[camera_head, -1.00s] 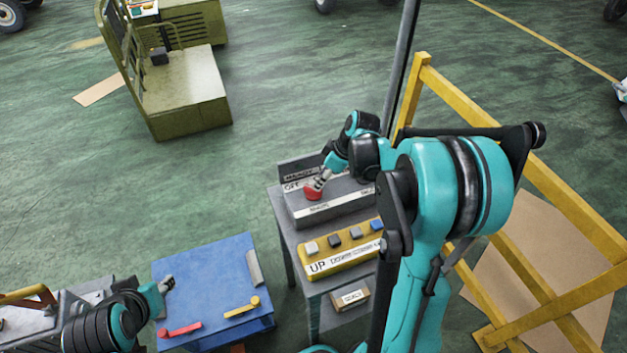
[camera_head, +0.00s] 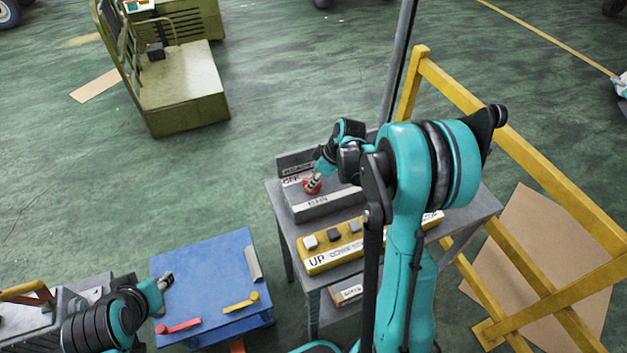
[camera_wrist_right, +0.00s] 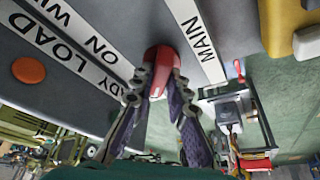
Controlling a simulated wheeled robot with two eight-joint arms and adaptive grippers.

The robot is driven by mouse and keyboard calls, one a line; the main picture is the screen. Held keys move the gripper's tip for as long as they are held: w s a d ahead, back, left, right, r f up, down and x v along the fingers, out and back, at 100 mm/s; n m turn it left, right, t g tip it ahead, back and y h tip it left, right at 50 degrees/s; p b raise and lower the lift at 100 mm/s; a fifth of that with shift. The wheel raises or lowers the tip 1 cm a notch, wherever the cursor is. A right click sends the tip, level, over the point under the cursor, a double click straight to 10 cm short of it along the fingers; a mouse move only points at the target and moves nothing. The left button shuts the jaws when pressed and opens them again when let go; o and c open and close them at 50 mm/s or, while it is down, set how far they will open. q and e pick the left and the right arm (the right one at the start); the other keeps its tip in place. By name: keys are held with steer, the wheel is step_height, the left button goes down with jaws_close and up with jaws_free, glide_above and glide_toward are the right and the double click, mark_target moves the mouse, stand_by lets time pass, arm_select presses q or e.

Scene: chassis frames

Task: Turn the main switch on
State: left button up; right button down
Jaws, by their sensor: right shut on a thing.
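The main switch is a red knob (camera_head: 310,187) on the grey sloped control box (camera_head: 330,207), beside the MAIN label. In the right wrist view the knob (camera_wrist_right: 161,64) sits between my two dark fingertips, close to the MAIN label (camera_wrist_right: 202,42). My right gripper (camera_head: 314,183) is shut on it, reaching down from the upper right. The fingers and wrist hide part of the knob and of the box's right side. My left gripper (camera_head: 166,281) hangs over the blue table at lower left, away from the switch; its jaws are too small to read.
A yellow button panel (camera_head: 330,258) labelled UP stands in front of the control box. A blue table (camera_head: 205,265) with red and yellow handles is to the left. A yellow frame (camera_head: 540,170) stands close on the right. Open green floor lies behind.

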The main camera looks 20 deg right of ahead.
steer(key=shift+m, duration=0.4)
steer(key=m, duration=0.2)
steer(key=m+t+h+b, duration=0.1)
steer(key=shift+a+m+h, duration=0.15)
steer(key=shift+m+h, duration=0.15)
steer(key=shift+m, duration=0.1)
steer(key=m+h+b, duration=0.1)
steer(key=m, duration=0.3)
steer(key=shift+a+h, duration=0.1)
steer(key=shift+h, duration=0.3)
steer(key=m, duration=0.2)
steer(key=m+h+b, duration=0.1)
steer(key=m, duration=0.2)
steer(key=shift+a+h, duration=0.1)
steer(key=shift+h, duration=0.2)
steer(key=m+g+h, duration=0.1)
steer(key=m, duration=0.3)
steer(key=shift+b, duration=0.4)
steer(key=shift+m+g, duration=0.3)
steer(key=c, duration=1.5)
jaws_free()
steer(key=shift+a, duration=0.1)
